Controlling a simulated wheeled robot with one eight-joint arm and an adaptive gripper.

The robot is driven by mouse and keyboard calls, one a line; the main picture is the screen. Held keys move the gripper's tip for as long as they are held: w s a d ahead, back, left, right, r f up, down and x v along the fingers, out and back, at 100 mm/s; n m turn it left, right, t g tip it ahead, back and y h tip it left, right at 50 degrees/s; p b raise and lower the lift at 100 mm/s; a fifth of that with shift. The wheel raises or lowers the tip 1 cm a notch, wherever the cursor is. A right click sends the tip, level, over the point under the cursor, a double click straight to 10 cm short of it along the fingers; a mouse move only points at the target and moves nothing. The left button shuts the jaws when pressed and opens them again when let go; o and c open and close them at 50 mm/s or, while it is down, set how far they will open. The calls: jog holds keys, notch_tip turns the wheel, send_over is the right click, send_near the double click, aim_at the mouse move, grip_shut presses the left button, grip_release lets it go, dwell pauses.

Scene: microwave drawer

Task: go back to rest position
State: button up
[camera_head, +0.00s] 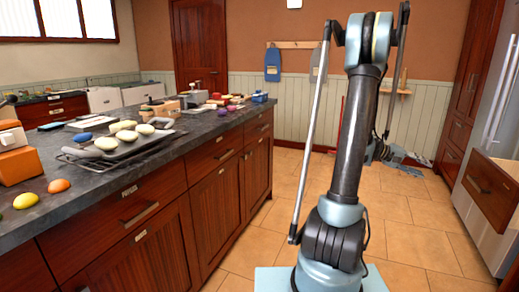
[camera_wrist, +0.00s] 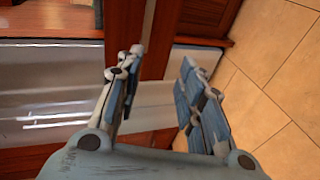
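My gripper (camera_wrist: 160,68) shows in the wrist view with its two blue-grey fingers spread apart. The gap between them is empty, and nothing is held. Behind the fingers are reddish-brown wood and a shiny pale metal panel (camera_wrist: 50,110), with the tiled floor (camera_wrist: 275,70) at the right. I cannot tell whether the fingers touch any of these. In the head view my arm stands up in the middle and hides part of the room; I cannot clearly make out the gripper there.
A dark counter (camera_head: 48,200) with food, a tray (camera_head: 120,150) and several small items runs along the left. At the right a wooden drawer (camera_head: 490,192) sticks out near a steel fridge (camera_head: 503,100). Tiled floor (camera_head: 425,240) is clear between them.

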jog(key=s+a+r+n+t+y, duration=0.1)
jog(key=a+y, duration=0.1)
jog(key=a, duration=0.4)
jog(key=s+a+r+t+y, duration=0.1)
jog(key=a+t, duration=0.1)
jog(key=a, duration=0.5)
jog(key=s+a+f+n+t+y, duration=0.1)
jog(key=s+a, duration=0.4)
jog(key=a, duration=0.6)
jog(key=s+a+f+n+t+y, duration=0.1)
jog(key=s+a+f+y, duration=0.3)
jog(key=a, duration=0.7)
jog(key=s+a+f+n+t+y, duration=0.1)
jog(key=s+a+f+y, duration=0.2)
jog(key=a, duration=0.9)
jog(key=s+y, duration=0.3)
jog(key=s, duration=0.2)
jog(key=shift+s+f, duration=0.2)
jog(key=shift+s, duration=0.05)
jog(key=shift+a, duration=0.1)
